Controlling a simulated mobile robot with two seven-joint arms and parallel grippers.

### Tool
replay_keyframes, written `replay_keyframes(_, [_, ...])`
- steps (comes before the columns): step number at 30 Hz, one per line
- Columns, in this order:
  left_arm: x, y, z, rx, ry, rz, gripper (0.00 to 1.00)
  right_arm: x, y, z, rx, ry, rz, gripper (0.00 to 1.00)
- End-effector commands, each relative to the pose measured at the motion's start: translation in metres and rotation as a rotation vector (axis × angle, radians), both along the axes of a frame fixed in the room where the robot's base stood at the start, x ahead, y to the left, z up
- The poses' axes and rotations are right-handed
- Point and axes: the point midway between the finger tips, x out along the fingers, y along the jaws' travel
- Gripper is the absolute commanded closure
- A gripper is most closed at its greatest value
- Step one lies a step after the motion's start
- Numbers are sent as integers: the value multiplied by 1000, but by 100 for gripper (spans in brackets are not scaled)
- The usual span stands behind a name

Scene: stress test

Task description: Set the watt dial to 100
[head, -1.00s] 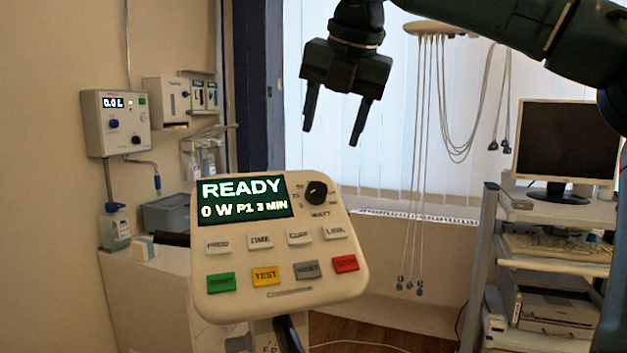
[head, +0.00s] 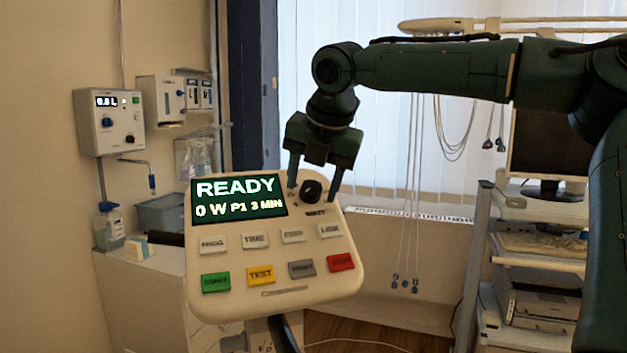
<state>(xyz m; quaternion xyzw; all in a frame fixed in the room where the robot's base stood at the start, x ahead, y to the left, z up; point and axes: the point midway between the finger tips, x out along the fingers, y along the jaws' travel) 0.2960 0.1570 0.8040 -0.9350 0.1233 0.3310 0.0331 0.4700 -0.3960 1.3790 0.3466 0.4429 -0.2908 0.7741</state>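The control panel (head: 225,255) is a cream box, tilted towards me, with a dark green screen (head: 238,197) that reads "READY", "0 W", "P1", "3 MIN". The black watt dial (head: 311,191) sits at its upper right, right of the screen; its scale marks are too small to read. My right gripper (head: 314,192) is open, pointing down, with one finger left and one finger right of the dial. I cannot tell whether the fingers touch it. My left gripper is not in view.
Below the screen are grey buttons and a row with green (head: 215,282), yellow, grey and red (head: 341,262) buttons. A wall unit (head: 110,122) hangs at the left. A shelf cart (head: 530,260) with a monitor and printer stands at the right. Cables hang before the window.

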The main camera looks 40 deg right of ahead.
Motion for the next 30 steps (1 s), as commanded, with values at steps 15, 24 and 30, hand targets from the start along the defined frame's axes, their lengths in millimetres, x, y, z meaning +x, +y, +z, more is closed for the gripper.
replay_keyframes(15, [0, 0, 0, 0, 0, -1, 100, 0, 0, 0, 0, 0, 0, 88])
replay_keyframes(24, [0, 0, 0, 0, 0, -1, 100, 0, 0, 0, 20, -8, -26, 89])
replay_keyframes(30, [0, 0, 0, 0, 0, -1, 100, 0, -1, 0, 78, -31, -105, 89])
